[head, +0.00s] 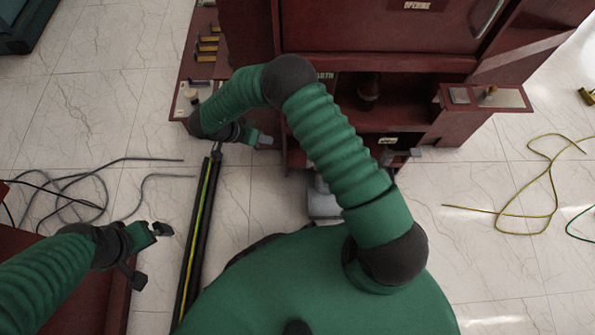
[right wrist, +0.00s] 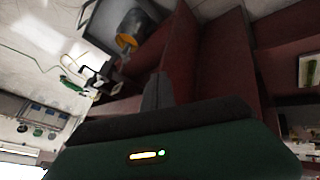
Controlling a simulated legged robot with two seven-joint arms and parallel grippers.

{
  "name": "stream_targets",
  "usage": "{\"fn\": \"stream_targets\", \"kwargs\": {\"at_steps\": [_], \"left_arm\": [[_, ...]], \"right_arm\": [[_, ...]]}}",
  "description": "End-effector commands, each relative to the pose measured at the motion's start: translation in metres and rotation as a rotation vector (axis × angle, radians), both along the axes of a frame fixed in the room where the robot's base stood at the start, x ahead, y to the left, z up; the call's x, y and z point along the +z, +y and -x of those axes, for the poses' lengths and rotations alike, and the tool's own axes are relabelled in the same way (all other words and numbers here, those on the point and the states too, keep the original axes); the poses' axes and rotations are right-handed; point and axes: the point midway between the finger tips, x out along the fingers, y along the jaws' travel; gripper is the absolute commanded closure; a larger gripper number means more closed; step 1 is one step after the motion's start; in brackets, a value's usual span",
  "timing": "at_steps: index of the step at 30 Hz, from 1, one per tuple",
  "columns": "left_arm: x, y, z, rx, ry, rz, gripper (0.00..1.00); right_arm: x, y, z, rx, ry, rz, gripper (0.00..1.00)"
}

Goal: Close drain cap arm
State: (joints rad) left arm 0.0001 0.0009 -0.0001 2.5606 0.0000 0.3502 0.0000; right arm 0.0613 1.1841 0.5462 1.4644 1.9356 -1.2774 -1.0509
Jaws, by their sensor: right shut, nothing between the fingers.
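My right gripper (head: 262,141) is shut and empty, in front of the left side of the dark red cabinet (head: 300,160). Its dark fingers show together in the right wrist view (right wrist: 158,90). A grey fitting with a yellow inner part (right wrist: 127,42) shows at the top of that view, apart from the fingers. I cannot tell for sure whether it is the drain with its cap arm. In the head view a small dark and grey bracket (head: 400,155) juts from the cabinet front, right of my right arm. My left gripper (head: 151,254) is open and empty at the lower left.
Dark cables (head: 75,190) lie on the left floor, and a yellow cable (head: 520,205) on the right. A side shelf (head: 490,97) juts from the cabinet. The right floor is mostly clear.

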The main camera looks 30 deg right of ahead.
Motion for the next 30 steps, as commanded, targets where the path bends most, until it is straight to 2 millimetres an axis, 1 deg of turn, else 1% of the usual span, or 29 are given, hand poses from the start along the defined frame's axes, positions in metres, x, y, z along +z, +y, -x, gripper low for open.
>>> {"fn": "stream_targets", "kwargs": {"at_steps": [1, 3, 7, 11, 20, 24, 27, 30], "left_arm": [[-0.015, 0.000, 0.000, 0.000, -0.001, 0.000, 0.00], [-0.016, 0.000, 0.000, 0.000, -0.002, 0.000, 0.00], [-0.020, 0.000, -0.001, 0.000, -0.003, 0.000, 0.00], [-0.037, 0.000, -0.001, 0.000, -0.002, 0.000, 0.00], [-0.079, 0.000, 0.000, 0.000, -0.002, 0.000, 0.00], [-0.093, 0.000, 0.000, 0.000, -0.001, 0.000, 0.00], [-0.099, 0.000, 0.000, 0.000, -0.002, 0.000, 0.00], [-0.100, 0.000, 0.000, 0.000, -0.002, 0.000, 0.00]], "right_arm": [[-0.021, 0.003, 0.012, -0.033, 0.052, -0.008, 1.00], [-0.026, 0.006, 0.023, -0.056, 0.098, -0.012, 1.00], [-0.033, 0.001, 0.027, -0.063, 0.111, -0.012, 1.00], [-0.055, -0.013, 0.031, -0.063, 0.110, -0.011, 1.00], [-0.109, -0.052, 0.041, -0.061, 0.107, -0.010, 1.00], [-0.106, -0.066, 0.060, -0.060, 0.106, -0.010, 1.00], [-0.104, -0.072, 0.069, -0.060, 0.106, -0.010, 1.00], [-0.103, -0.075, 0.073, -0.059, 0.106, -0.011, 1.00]]}}
